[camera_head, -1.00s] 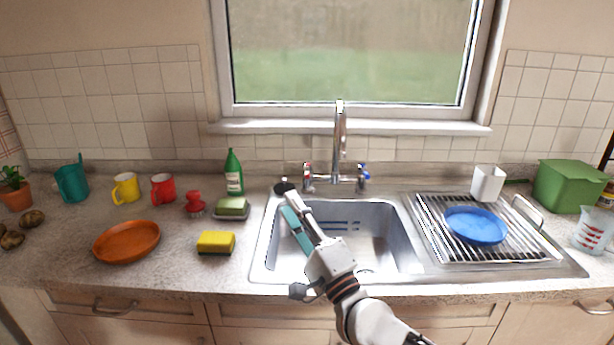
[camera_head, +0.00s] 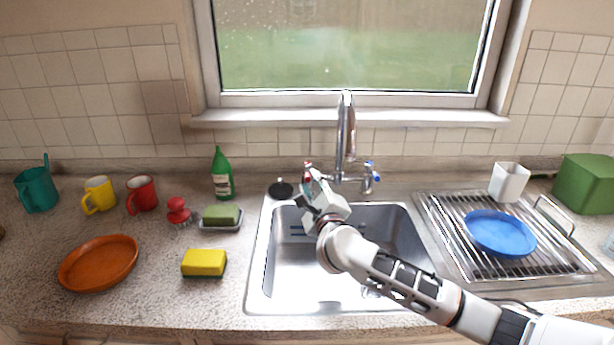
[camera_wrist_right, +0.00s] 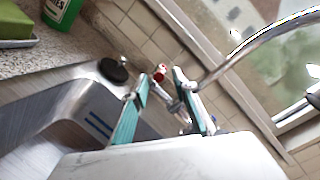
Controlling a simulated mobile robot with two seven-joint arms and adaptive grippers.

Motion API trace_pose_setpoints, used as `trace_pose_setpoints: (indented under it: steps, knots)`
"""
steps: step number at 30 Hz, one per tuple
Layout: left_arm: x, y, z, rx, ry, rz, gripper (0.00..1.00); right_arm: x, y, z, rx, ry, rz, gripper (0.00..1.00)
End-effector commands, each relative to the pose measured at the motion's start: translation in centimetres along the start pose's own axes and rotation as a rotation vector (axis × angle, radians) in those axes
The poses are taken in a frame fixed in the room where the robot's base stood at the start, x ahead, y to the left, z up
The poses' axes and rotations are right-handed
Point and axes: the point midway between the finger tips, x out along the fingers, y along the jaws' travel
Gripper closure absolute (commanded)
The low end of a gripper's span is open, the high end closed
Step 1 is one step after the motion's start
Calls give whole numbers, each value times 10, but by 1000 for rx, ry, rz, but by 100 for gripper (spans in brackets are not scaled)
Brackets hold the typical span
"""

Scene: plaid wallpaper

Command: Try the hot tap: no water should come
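The chrome tap (camera_head: 346,130) stands behind the sink, with a red-marked hot handle (camera_head: 307,168) on the left and a blue-marked cold handle (camera_head: 373,168) on the right. No water shows at the spout. My right gripper (camera_head: 312,184) is just in front of the hot handle and partly covers it. In the right wrist view, its teal fingers (camera_wrist_right: 160,79) are apart, and the red-marked handle (camera_wrist_right: 160,72) shows between and just beyond their tips. I cannot tell whether they touch it. My left gripper is not in view.
The steel sink (camera_head: 262,285) looks empty. A black plug (camera_head: 281,189) lies at its back left corner. A green bottle (camera_head: 222,175), soap dish (camera_head: 221,223) and yellow sponge (camera_head: 204,263) stand left. A draining rack (camera_head: 455,262) with a blue plate (camera_head: 501,234) is right.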

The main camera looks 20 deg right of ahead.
Motion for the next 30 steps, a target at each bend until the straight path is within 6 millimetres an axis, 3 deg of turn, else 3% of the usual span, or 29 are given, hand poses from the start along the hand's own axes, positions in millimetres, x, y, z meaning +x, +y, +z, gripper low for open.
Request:
trace_pose_setpoints:
  steps: [3, 9, 19, 23, 30]
  knots:
    - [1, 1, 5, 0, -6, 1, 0, 19, 0, 0, 0, 0, -2, 72]
    - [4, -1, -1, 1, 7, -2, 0, 37, 0, 0, -1, 0, 0, 72]
    - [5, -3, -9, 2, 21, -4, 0, 40, 0, 0, 0, -1, 0, 72]
    - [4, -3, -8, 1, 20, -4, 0, 40, 0, 0, 0, -1, 0, 100]
    - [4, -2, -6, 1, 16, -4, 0, 40, 0, 1, 1, 1, -1, 100]
